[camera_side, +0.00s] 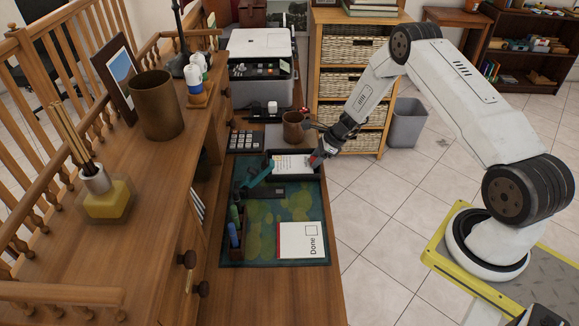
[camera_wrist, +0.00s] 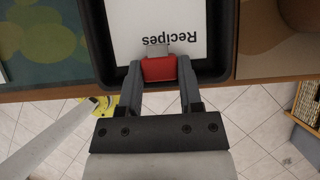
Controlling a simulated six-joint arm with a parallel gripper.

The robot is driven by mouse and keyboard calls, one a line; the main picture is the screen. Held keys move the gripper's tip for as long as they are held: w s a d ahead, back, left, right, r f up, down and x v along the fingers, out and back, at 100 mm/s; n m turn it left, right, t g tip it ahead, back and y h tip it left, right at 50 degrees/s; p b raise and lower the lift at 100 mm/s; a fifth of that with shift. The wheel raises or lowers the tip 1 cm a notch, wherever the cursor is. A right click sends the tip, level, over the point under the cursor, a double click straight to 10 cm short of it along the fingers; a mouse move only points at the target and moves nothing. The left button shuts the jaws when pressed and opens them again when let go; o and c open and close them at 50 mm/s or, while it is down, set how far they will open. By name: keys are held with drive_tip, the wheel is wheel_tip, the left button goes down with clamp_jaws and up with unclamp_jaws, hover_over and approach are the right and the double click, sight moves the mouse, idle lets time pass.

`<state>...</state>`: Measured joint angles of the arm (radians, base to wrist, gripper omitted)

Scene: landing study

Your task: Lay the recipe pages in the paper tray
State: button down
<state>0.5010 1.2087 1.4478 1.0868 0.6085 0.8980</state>
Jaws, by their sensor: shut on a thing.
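The recipe pages (camera_wrist: 165,20) are a white sheet marked "Recipes" with a red clip (camera_wrist: 160,69) at the near edge. My gripper (camera_wrist: 160,72) is shut on the red clip, one finger on each side. The pages lie within the outline of the black paper tray (camera_wrist: 229,40); I cannot tell whether they touch its floor. In the side view my gripper (camera_side: 317,158) is at the tray's right edge, and the pages (camera_side: 292,164) show inside the tray (camera_side: 290,178).
A white "Done" pad (camera_side: 300,240) lies on the green patterned mat (camera_side: 262,225). A teal stapler-like object (camera_side: 256,180) stands left of the tray. A brown mug (camera_side: 293,127), a calculator (camera_side: 242,141) and a printer (camera_side: 262,65) are behind it. The desk edge is close on the right.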

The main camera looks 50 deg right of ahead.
idle(0.4)
unclamp_jaws()
drive_tip(key=shift+f, duration=0.1)
drive_tip(key=shift+r, duration=3.55)
